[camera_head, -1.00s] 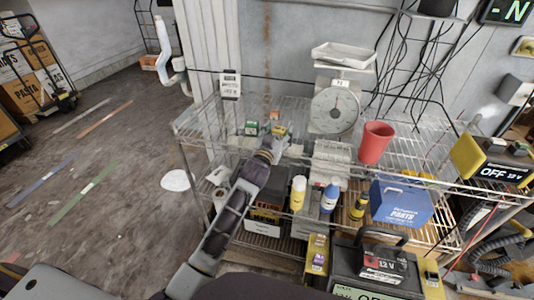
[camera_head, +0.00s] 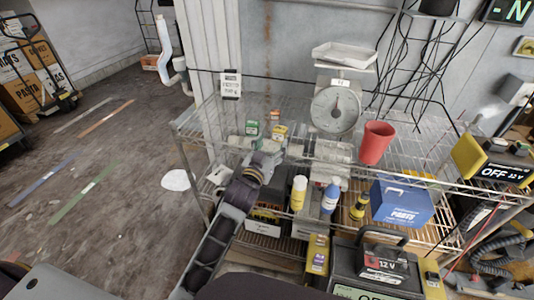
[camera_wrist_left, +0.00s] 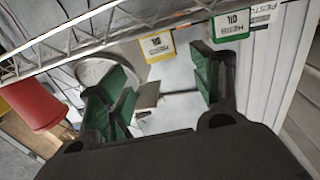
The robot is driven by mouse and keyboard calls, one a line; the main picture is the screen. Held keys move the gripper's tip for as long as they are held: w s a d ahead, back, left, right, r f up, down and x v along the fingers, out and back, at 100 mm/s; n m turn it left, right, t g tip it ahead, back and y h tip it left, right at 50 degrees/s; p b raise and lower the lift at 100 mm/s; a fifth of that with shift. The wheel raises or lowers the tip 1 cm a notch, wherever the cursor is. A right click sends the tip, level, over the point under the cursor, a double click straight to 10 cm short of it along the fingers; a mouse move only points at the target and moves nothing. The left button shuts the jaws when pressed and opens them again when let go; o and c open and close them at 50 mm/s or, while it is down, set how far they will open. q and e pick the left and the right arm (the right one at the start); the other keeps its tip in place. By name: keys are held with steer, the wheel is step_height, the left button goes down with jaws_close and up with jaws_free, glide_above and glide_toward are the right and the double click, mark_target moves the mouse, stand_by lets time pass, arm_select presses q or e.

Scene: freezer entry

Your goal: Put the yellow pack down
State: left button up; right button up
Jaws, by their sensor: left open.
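The yellow pack (camera_head: 280,132) stands on the top wire shelf (camera_head: 215,118), left of the scale. It also shows in the left wrist view (camera_wrist_left: 157,47), ahead of the fingers, with no finger touching it there. A similar green pack (camera_head: 252,128) stands just left of it in the head view, and it shows in the left wrist view (camera_wrist_left: 231,24) too. My left gripper (camera_head: 268,154) is open and empty, in front of and below the yellow pack. Its green-padded fingers (camera_wrist_left: 160,90) are spread wide in the left wrist view. My right gripper is in neither view.
A dial scale (camera_head: 336,108) and a red cup (camera_head: 376,142) stand right of the packs. The lower shelf holds bottles (camera_head: 299,193) and a blue box (camera_head: 401,202). A dark case (camera_head: 375,262) stands at the front right. The floor at left is mostly clear.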

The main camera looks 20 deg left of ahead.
arm_select(q)
steer(key=s, duration=0.3)
steer(key=shift+s+a, duration=0.2)
steer(key=shift+s, duration=0.1)
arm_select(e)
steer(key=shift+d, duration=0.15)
arm_select(q)
steer(key=shift+c, duration=0.5)
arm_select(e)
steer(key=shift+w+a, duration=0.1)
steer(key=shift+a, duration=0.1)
